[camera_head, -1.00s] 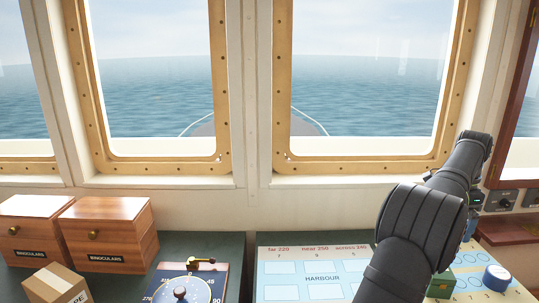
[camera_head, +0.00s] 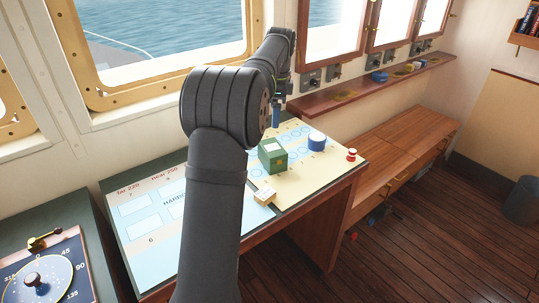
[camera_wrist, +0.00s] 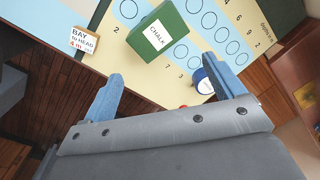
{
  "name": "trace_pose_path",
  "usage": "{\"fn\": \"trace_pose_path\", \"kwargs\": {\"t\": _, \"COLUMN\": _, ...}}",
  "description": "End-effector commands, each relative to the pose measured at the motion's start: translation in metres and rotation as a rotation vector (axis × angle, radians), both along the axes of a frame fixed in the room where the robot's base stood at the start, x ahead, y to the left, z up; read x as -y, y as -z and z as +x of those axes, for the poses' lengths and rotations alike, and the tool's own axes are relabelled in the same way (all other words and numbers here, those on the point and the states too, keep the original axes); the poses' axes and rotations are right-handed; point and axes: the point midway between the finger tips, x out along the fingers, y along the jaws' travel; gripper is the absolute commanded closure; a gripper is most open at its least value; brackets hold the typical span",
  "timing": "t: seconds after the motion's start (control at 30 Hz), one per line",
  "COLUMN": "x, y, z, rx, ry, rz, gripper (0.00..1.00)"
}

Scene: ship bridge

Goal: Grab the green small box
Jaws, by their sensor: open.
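The green small box (camera_head: 272,155) stands on the cream right part of the chart board on the desk. It also shows in the wrist view (camera_wrist: 152,30), with a white label reading CHALK. My gripper (camera_wrist: 165,85) is open, with its two blue fingers apart and nothing between them. In the wrist view the box lies beyond the fingertips, apart from them. In the head view my gripper (camera_head: 276,118) is above the board, behind the box, partly hidden by my arm.
A blue round container (camera_head: 317,141) stands right of the box. A small lettered block (camera_head: 264,196) sits in front of it. A red and white piece (camera_head: 351,155) is near the board's right edge. A wooden ledge (camera_head: 370,84) runs along the wall.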

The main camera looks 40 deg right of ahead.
Motion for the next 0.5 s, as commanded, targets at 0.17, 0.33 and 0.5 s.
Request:
{"fn": "trace_pose_path", "kwargs": {"t": 0.17, "x": -0.003, "y": 0.007, "z": -0.013, "rx": 0.073, "ry": 0.392, "rz": 0.043, "gripper": 0.13}}
{"fn": "trace_pose_path", "kwargs": {"t": 0.33, "x": -0.006, "y": 0.014, "z": -0.025, "rx": 0.140, "ry": 0.757, "rz": 0.101, "gripper": 0.13}}
{"fn": "trace_pose_path", "kwargs": {"t": 0.5, "x": -0.009, "y": 0.019, "z": -0.034, "rx": 0.188, "ry": 1.026, "rz": 0.155, "gripper": 0.13}}
